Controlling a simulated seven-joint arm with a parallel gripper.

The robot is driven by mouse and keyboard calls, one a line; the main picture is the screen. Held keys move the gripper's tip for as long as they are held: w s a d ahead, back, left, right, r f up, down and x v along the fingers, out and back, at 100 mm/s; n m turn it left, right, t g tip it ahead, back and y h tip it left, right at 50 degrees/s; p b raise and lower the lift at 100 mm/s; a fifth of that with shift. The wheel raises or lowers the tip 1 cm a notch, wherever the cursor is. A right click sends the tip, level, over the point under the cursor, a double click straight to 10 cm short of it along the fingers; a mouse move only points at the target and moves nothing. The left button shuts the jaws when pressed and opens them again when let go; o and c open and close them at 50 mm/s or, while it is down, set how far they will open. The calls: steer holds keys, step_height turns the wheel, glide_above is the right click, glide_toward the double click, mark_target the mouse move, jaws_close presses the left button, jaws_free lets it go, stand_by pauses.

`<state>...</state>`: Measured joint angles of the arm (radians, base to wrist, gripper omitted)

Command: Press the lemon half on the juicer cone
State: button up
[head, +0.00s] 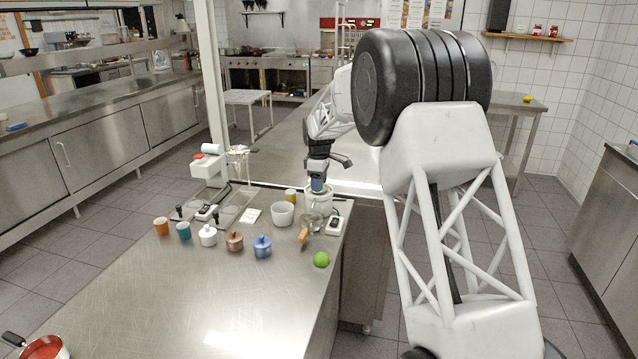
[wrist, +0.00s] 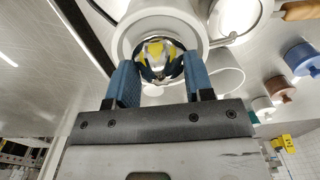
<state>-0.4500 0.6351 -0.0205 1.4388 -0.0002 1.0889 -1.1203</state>
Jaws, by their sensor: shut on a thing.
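The white juicer (head: 320,203) stands near the far right edge of the steel counter. In the wrist view its round white rim (wrist: 125,35) surrounds a shiny centre. A yellow piece, the lemon half (wrist: 154,48), shows in that centre, between and just beyond my blue fingertips. My gripper (head: 318,186) points down over the juicer in the head view. It also shows in the wrist view (wrist: 160,75), shut on the lemon half with one finger at each side. The cone is not clearly visible, and I cannot tell how firmly the lemon touches it.
A strainer (head: 312,219) with a wooden handle lies close in front of the juicer, beside a small scale (head: 334,225). A lime (head: 321,260) lies nearer. The front counter is mostly clear.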

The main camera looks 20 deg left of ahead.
steer(key=shift+r, duration=2.9)
steer(key=shift+a, duration=0.1)
